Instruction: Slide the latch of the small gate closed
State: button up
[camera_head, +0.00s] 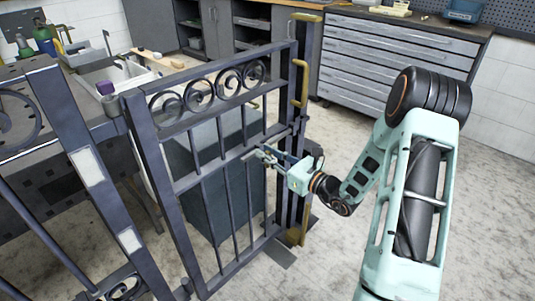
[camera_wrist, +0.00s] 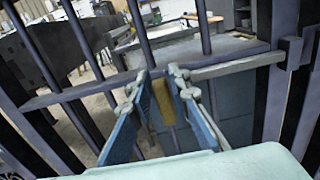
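The small gate (camera_head: 186,128) is a dark metal panel with scrolls along its top and upright bars below. It stands beside a dark post. My gripper (camera_head: 262,153) is at mid-height, close to the gate's bars near its post side. In the wrist view its two fingers (camera_wrist: 160,76) are apart, with a narrow gap. A brass-coloured upright piece (camera_wrist: 162,105) shows in that gap; I cannot tell whether the fingers touch it. A grey bar (camera_wrist: 238,64), perhaps the latch, runs along the crossrail toward a dark block (camera_wrist: 290,51) at right.
A brass pull handle (camera_head: 301,83) is on the gate's post side, above my gripper. A fence panel (camera_head: 85,150) stands at left. Behind are a sink bench (camera_head: 112,74) and a grey drawer cabinet (camera_head: 395,55). The floor at right is clear.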

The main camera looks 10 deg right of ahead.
grip_shut()
jog(key=w+d, duration=0.3)
jog(key=d, duration=0.2)
jog(key=shift+w, duration=0.25)
jog(key=shift+o, duration=2.1)
grip_release()
jog(key=shift+w, duration=0.1)
jog(key=shift+o, duration=0.2)
jog(key=v, duration=1.2)
